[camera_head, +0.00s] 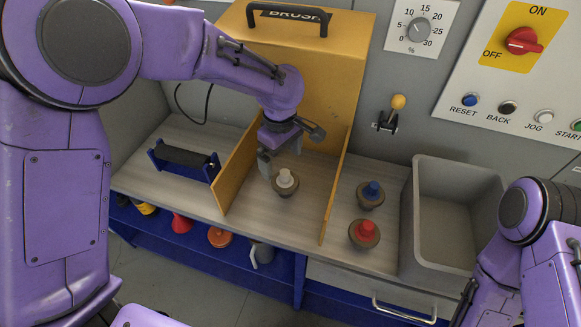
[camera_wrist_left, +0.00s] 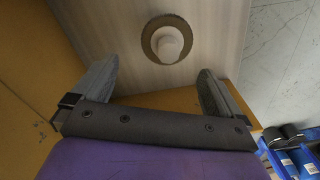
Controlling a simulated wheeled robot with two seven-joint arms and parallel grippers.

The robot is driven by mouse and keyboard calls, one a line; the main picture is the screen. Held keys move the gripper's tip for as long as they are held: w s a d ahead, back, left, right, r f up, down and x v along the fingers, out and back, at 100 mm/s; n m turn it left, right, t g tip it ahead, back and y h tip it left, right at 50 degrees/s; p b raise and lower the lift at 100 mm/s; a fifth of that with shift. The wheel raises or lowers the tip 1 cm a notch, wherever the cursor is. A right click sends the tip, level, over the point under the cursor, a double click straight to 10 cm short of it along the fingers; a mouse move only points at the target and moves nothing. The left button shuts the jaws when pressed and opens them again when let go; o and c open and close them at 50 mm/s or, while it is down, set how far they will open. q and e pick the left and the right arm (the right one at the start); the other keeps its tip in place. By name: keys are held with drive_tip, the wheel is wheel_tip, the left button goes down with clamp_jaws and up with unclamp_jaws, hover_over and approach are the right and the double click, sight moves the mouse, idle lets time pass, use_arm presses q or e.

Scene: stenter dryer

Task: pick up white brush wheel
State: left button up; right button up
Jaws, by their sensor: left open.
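The white brush wheel (camera_head: 286,180) stands on the wooden shelf between two yellow panels. It has a pale knob on a round brown-grey base. In the left wrist view the white brush wheel (camera_wrist_left: 167,44) lies beyond the fingertips, roughly midway between them. My left gripper (camera_head: 270,162) is just behind and left of the wheel, pointing down. Its fingers (camera_wrist_left: 155,85) are apart with nothing between them. My right arm shows at the lower right, and its gripper is outside the picture.
A blue brush wheel (camera_head: 371,193) and a red one (camera_head: 364,234) stand right of the yellow divider (camera_head: 336,190). A grey bin (camera_head: 447,220) is further right. A black roller on a blue stand (camera_head: 184,158) is left. The yellow BRUSH cover (camera_head: 310,75) rises behind.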

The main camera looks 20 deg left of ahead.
sight(284, 174)
use_arm(q)
drive_tip(key=s+f, duration=0.1)
drive_tip(key=s+d+f+p, duration=0.1)
drive_tip(key=f, duration=0.1)
drive_tip(key=shift+f, duration=0.2)
drive_tip(key=f, duration=0.2)
drive_tip(key=shift+w+d+f, duration=0.1)
drive_tip(key=shift+w+f, duration=0.25)
drive_tip(key=shift+f, duration=0.05)
drive_tip(key=shift+w+f, duration=0.15)
drive_tip(key=shift+f, duration=0.05)
drive_tip(key=shift+r, duration=0.1)
drive_tip(key=shift+c, duration=0.7)
drive_tip(key=shift+s+r, duration=0.1)
drive_tip(key=shift+s, duration=0.15)
drive_tip(key=c, duration=1.1)
use_arm(e)
drive_tip(key=shift+s+r, duration=0.45)
drive_tip(key=shift+r, duration=0.35)
